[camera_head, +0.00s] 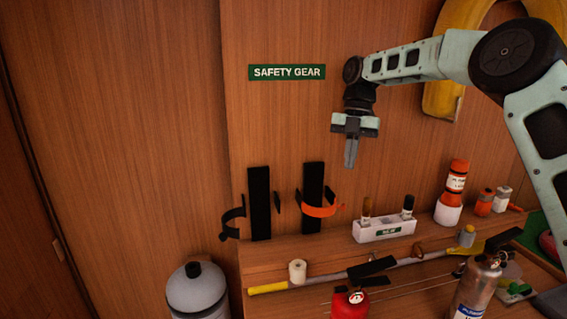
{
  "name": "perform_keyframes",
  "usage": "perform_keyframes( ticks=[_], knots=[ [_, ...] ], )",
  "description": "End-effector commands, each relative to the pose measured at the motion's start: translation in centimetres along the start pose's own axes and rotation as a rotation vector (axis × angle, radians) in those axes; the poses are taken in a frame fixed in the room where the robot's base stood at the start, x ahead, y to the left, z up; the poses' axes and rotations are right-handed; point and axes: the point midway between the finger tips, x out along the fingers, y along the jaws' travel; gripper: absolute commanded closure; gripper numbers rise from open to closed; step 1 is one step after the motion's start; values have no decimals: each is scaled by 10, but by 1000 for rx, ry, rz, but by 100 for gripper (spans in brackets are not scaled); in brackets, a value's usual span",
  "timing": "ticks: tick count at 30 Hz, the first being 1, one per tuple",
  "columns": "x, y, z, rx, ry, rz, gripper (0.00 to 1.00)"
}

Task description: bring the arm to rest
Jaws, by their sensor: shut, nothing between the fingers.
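My gripper (351,160) hangs at the end of my arm, pointing down, in front of the wooden wall. Its fingers are together with nothing between them. It is in the air above the shelf, clear of the things below it. My arm (415,60) reaches in from the right, bends at the top and drops at the wrist.
A green "SAFETY GEAR" sign (287,72) is on the wall. Black brackets (259,200) with curved straps stand at the left. The shelf bears a white holder (384,228) and an orange canister (456,182). A grey tank (197,295) and a red extinguisher (350,304) stand lower.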

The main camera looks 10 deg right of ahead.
Motion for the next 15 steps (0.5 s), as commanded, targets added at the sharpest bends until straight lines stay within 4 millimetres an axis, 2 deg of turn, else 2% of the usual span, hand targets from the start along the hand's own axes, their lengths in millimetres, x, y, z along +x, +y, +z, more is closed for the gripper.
perform_keyframes(
  ticks=[2, 5, 8, 10, 15],
  knots=[
    [2, 3, -4, 6, -2, -3, 100],
    [18, 19, -33, 79, -21, -16, 100],
    [46, 37, -80, 220, -53, -27, 100],
    [70, 44, -118, 344, -80, -28, 100],
    [130, 38, -202, 679, -138, 1, 100]
  ],
)
